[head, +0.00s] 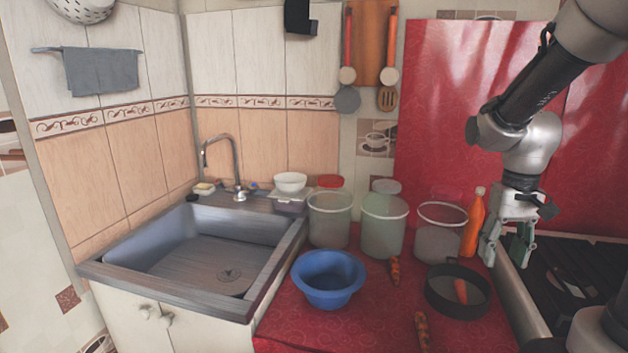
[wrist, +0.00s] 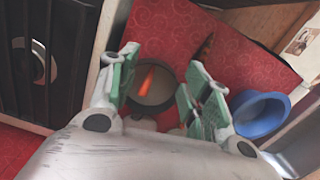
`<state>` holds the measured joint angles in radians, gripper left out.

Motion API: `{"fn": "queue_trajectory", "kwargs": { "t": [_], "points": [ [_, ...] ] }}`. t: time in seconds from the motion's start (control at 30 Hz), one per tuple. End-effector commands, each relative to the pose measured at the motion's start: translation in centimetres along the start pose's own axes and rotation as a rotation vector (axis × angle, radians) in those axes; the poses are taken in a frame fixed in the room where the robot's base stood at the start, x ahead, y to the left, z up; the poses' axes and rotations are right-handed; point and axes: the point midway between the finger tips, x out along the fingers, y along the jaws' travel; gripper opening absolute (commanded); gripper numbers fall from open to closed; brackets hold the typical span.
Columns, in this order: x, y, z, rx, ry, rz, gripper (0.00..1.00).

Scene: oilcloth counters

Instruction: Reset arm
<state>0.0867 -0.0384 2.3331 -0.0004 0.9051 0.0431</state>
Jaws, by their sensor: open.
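My gripper (head: 508,250) hangs from my arm at the right of the head view, over the edge between the red counter and the stove. Its green-padded fingers are spread apart with nothing between them; they also show in the wrist view (wrist: 160,92). A dark pan (head: 446,306) with an orange carrot (head: 461,291) in it stands on the red counter, just left of and below the gripper in the head view. In the wrist view the carrot (wrist: 146,78) and the pan (wrist: 152,98) appear beyond the fingers.
A blue bowl (head: 328,281) stands left of the pan. Two more carrots (head: 395,270) (head: 422,331) lie on the red counter (head: 375,325). Several clear containers (head: 384,228) and an orange bottle (head: 474,225) stand behind. The stove (head: 575,272) is right; the sink (head: 200,262) is left.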

Motion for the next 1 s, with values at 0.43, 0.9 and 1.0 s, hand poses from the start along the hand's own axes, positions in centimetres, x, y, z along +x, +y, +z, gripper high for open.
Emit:
{"fn": "queue_trajectory", "kwargs": {
  "t": [0.43,0.9,1.0],
  "points": [
    [-7.7,-1.0,11.3,-0.11,0.341,-0.017,0.49],
    [-9.4,-1.3,12.0,-0.126,0.433,-0.026,0.49],
    [-9.4,-1.3,12.0,-0.125,0.433,-0.025,0.49]
  ]
}}
